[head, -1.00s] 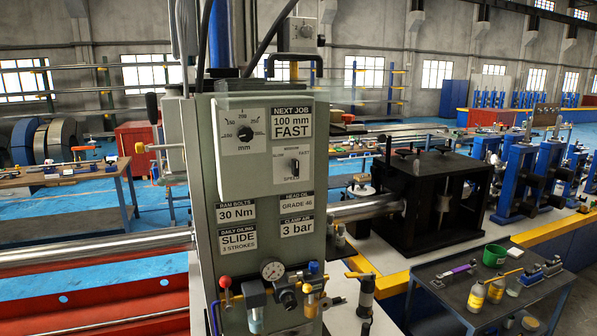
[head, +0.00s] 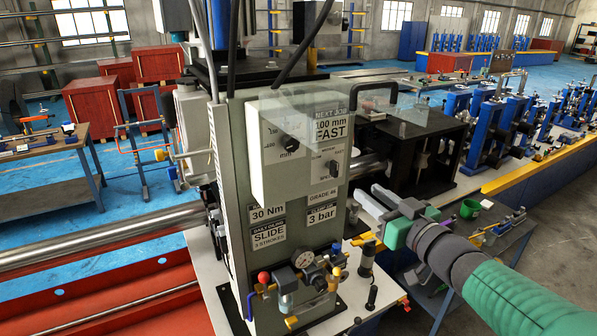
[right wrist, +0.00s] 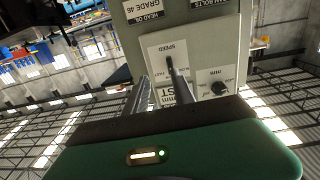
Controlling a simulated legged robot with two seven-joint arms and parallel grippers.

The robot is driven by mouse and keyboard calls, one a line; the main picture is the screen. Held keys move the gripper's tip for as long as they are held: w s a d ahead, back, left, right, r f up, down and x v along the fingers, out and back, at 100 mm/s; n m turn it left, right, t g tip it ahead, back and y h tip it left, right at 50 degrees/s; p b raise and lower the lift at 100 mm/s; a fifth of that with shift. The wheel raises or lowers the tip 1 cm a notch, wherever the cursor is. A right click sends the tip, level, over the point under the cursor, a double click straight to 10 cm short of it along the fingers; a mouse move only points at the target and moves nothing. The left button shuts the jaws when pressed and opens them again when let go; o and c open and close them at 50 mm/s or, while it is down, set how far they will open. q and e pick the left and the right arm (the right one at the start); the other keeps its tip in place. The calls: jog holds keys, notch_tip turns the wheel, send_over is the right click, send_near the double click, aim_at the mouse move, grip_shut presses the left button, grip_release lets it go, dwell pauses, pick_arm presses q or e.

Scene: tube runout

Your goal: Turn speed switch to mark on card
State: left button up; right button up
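The speed switch (head: 333,168) is a black lever on a white plate on the grey control box. In the earlier head view it stands about upright, near MEDIUM; its setting now is too small to read. The card (head: 331,128) above it reads 100 mm FAST. In the right wrist view the speed plate (right wrist: 160,52) shows inverted, and a finger partly overlaps the switch. My right gripper (head: 369,200) is to the right of the box, its fingers apart and empty, pointing toward the panel. My left gripper is out of view.
A mm dial (head: 291,144) sits left of the switch. A clear cover (head: 290,108) juts out above the panel. A gauge and valves (head: 303,260) stick out below. A black clamp housing (head: 432,150) stands behind, and a green cup (head: 469,208) stands on the right-hand cart.

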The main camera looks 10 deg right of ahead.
aim_at(337, 170)
jog(key=shift+y, duration=0.4)
jog(key=x, duration=0.3)
jog(key=a+b+x, duration=0.1)
jog(key=x, duration=0.5)
jog(key=shift+s+a+r, duration=0.2)
jog(key=shift+s+r, duration=0.05)
jog(key=shift+r, duration=0.1)
jog(key=shift+a+r, duration=0.1)
jog(key=shift+r, duration=0.15)
jog(key=shift+s, duration=0.1)
jog(key=shift+c, duration=1.2)
jog(key=shift+f, duration=0.1)
grip_shut()
